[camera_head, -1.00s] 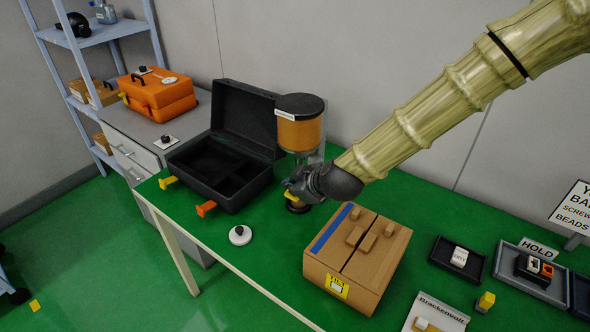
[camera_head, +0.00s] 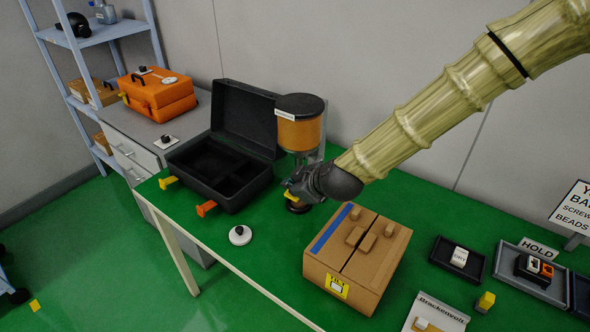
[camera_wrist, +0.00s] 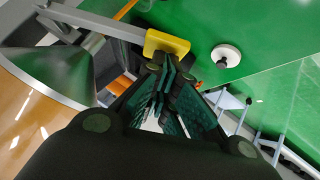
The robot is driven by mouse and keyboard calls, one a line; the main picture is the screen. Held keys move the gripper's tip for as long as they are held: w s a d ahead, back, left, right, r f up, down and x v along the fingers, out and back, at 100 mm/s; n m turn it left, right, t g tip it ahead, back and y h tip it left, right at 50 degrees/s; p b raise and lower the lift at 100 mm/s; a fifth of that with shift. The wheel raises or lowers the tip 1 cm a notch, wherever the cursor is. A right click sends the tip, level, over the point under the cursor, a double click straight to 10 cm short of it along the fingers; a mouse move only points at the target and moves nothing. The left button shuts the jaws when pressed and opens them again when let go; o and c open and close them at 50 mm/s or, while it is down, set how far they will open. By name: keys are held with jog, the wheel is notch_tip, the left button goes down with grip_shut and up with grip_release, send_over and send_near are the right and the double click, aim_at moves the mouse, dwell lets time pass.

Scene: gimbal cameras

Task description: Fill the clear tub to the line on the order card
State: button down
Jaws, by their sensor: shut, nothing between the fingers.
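A dispenser (camera_head: 300,132) with a black lid and amber contents stands at the back of the green table. It fills the left side of the wrist view (camera_wrist: 22,112), above a grey cone. A grey lever with a yellow end (camera_wrist: 168,43) reaches out from it. My gripper (camera_head: 292,190) is at the dispenser's lower front. In the wrist view its fingers (camera_wrist: 166,70) are shut and empty, right by the yellow end; I cannot tell whether they touch it. No fill line is readable on any card.
A black open case (camera_head: 222,165) stands left of the dispenser, and a cardboard box (camera_head: 345,262) to the right. A white disc with a black knob (camera_head: 240,236) lies in front. A Brackenvolt card (camera_head: 437,312), black trays (camera_head: 457,272) and a sign (camera_head: 575,212) are at right.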

jog(key=shift+r, duration=0.1)
jog(key=shift+r+p, duration=0.6)
jog(key=shift+r, duration=0.2)
jog(key=shift+r+p, duration=0.3)
jog(key=w+a+r+v, duration=0.1)
jog(key=v, duration=1.1)
jog(key=shift+r, duration=0.4)
jog(key=shift+d, duration=0.1)
jog(key=shift+w, duration=0.1)
dwell(0.7)
